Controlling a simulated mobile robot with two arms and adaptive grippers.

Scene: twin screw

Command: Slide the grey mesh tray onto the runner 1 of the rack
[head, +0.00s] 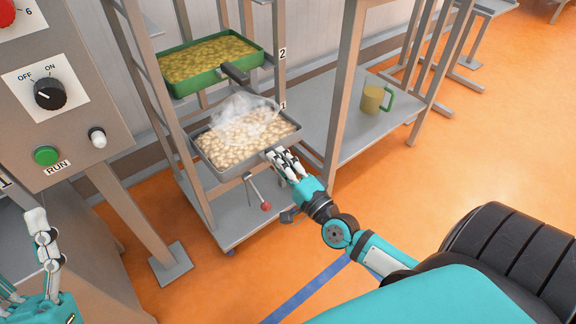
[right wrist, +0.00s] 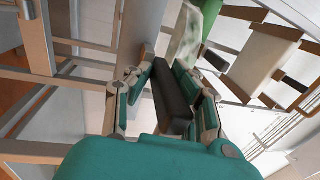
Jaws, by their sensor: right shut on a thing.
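The grey mesh tray (head: 222,163) holds pale, rounded pieces with whitish steam over them. It sits within the rack (head: 167,110) at about the height of label 1, under a green tray (head: 187,86). Whether it rests on runner 1 is hidden. My right gripper (head: 276,158) is shut on the tray's handle at the front; the right wrist view shows the dark handle (right wrist: 173,100) between the fingers. My left gripper (head: 37,222) is at the lower left, away from the rack, and its opening is unclear.
The green tray holds yellow-green pieces at label 2, its dark handle pointing forward. A red-knobbed lever (head: 265,205) hangs below the grey tray. A control panel (head: 75,115) stands at left. A mug (head: 372,99) with a green handle stands on the table (head: 322,125) at right.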

